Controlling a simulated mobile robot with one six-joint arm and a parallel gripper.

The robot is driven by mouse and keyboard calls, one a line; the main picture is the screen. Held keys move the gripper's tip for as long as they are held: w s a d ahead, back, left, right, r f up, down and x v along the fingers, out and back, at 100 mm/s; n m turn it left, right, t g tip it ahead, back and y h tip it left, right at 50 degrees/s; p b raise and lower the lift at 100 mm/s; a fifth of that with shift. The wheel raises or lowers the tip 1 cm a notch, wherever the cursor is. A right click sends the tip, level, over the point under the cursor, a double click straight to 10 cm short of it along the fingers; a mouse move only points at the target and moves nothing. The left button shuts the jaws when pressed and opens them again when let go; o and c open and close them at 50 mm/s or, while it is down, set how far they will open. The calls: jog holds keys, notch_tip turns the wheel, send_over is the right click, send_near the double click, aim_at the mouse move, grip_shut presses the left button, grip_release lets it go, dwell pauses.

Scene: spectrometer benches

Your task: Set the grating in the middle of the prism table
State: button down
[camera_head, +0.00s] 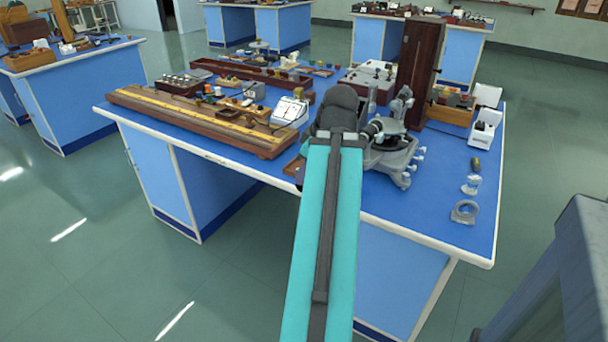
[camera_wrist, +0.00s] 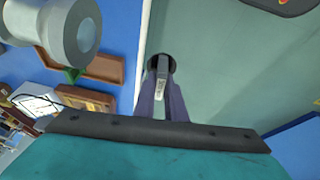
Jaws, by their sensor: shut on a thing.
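In the wrist view my gripper (camera_wrist: 162,80) is shut on a small, narrow pale-grey piece with marks on it, seemingly the grating (camera_wrist: 162,86). A dark round shape lies just behind its far end; I cannot tell what it is. The grey metal spectrometer (camera_head: 396,158) stands just right of my arm's end, on the blue bench. Its prism table cannot be made out clearly in either view.
A long wooden rail (camera_head: 200,120) and a white meter (camera_head: 290,110) lie left of my arm. A tall dark wooden case (camera_head: 417,75) stands behind the spectrometer. A metal ring (camera_head: 465,211) and a small glass piece (camera_head: 471,184) are near the right edge.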

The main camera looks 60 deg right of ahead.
dwell(0.6)
jog(key=w+a+f, duration=0.1)
jog(key=w+a, duration=0.8)
jog(key=w, duration=0.4)
jog(key=w+a+f, duration=0.1)
jog(key=w+a, duration=0.8)
jog(key=w, duration=0.3)
jog(key=w+a, duration=0.4)
jog(key=a, duration=0.5)
jog(key=w+a, duration=0.4)
jog(key=a, duration=0.5)
jog(key=w+a+m, duration=0.1)
jog(key=w+a, duration=0.3)
jog(key=a, duration=0.5)
jog(key=shift+w+a+f, duration=0.25)
jog(key=shift+w+f, duration=0.1)
jog(key=shift+w, duration=0.05)
